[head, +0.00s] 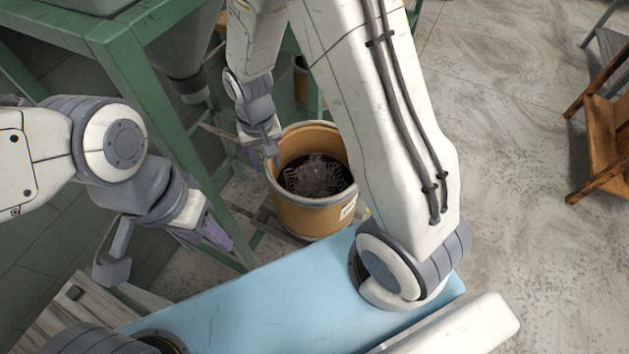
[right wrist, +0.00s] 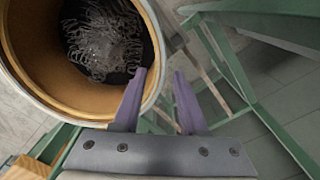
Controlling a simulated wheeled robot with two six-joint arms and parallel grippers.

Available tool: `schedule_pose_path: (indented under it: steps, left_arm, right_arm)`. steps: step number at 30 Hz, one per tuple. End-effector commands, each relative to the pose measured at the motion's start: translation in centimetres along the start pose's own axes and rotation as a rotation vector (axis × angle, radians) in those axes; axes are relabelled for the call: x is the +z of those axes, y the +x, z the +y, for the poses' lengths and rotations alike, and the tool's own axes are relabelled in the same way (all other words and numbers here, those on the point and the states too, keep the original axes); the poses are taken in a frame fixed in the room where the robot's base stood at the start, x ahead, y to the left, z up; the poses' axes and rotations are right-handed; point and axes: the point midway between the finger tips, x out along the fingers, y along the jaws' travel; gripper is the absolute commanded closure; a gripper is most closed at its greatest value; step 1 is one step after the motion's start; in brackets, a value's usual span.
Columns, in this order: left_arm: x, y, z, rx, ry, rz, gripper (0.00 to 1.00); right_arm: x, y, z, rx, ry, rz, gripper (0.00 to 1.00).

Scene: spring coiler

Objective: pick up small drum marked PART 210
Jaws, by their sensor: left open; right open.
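A small tan drum (head: 300,217) stands upright on the floor with its top open and tangled metal springs (head: 315,178) inside. A white label (head: 348,207) is on its right side, too small to read. My right gripper (head: 270,153) is at the drum's left rim, open. In the right wrist view the drum (right wrist: 35,62) fills the upper left. The open purple fingers of that gripper (right wrist: 158,73) appear on either side of its rim; I cannot tell whether they touch it. My left gripper (head: 213,232) is open and empty, left of and apart from the drum.
A green metal frame (head: 150,100) stands close to the drum's left, with a grey hopper (head: 187,62) in it. A wooden chair (head: 603,125) is at the far right. Wooden slats (head: 60,318) lie at lower left. The floor right of my right arm is clear.

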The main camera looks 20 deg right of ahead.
Motion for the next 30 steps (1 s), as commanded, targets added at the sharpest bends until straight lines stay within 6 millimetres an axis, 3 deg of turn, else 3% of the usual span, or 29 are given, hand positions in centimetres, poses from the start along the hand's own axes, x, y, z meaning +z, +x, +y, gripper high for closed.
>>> schedule_pose_path:
  steps: [4, 13, 21, 30]
  left_arm:
    - [0.0, 0.1, 0.0, 0.000, 0.000, 0.000, 0.50]
    - [0.0, -0.1, 0.0, 0.000, 0.000, 0.000, 0.50]
    - [0.0, -0.3, 0.0, 0.000, 0.000, 0.000, 0.50]
    - [0.0, -0.3, 0.0, 0.000, 0.000, 0.000, 0.50]
  right_arm:
    - [0.1, 2.6, 0.1, 0.002, 0.000, -0.005, 0.58]
    - [0.1, 5.2, 0.2, 0.001, 0.000, -0.004, 0.58]
    - [0.2, 8.9, 0.5, 0.001, -0.001, -0.004, 0.58]
    - [0.1, 9.4, 0.4, 0.000, -0.001, 0.000, 0.58]
